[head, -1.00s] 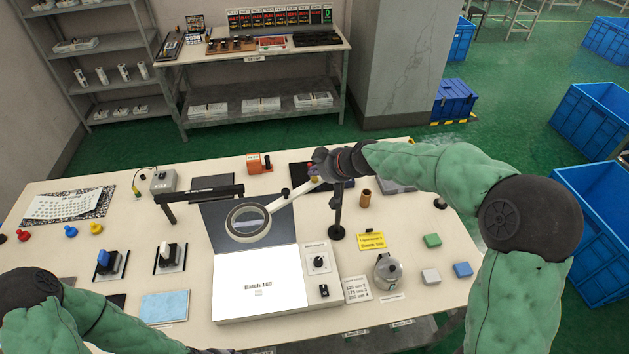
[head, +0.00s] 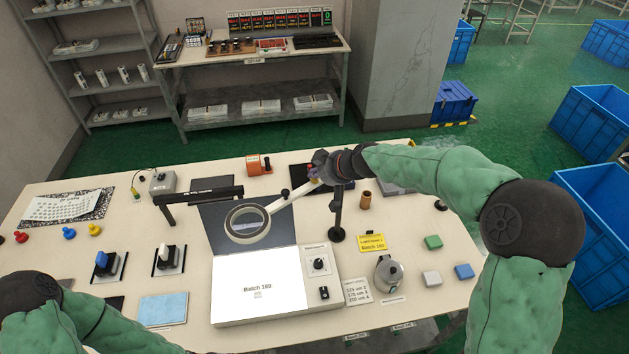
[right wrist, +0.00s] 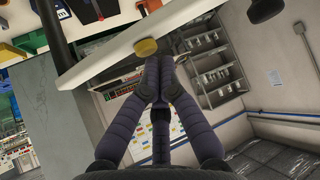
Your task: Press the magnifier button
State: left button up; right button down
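The magnifier (head: 247,224) is a pale ring lens on a white arm, held over the bright panel marked with a batch label (head: 258,285). Its arm runs up and right to a dark stand. My right gripper (head: 318,175) is at the upper end of that arm. In the right wrist view its fingers (right wrist: 158,70) are together, with nothing seen between them. A round yellow button (right wrist: 146,47) on the white arm lies right at the fingertips; I cannot tell whether they touch it. My left arm shows at the lower left, but its gripper is out of view.
A control box with a knob (head: 319,264) sits right of the panel. A black bar stand (head: 198,196) is left of the lens. An orange device (head: 258,165) stands behind.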

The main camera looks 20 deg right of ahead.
aim_at(316, 183)
jog(key=shift+f+b, duration=0.3)
jog(key=shift+b, duration=0.1)
dwell(0.3)
jog(key=shift+r, duration=0.15)
jog(key=shift+r+p, duration=0.6)
jog(key=shift+r, duration=0.2)
notch_tip(316, 183, up, 6)
jog(key=p, duration=0.3)
jog(key=shift+p, duration=0.4)
dwell(0.3)
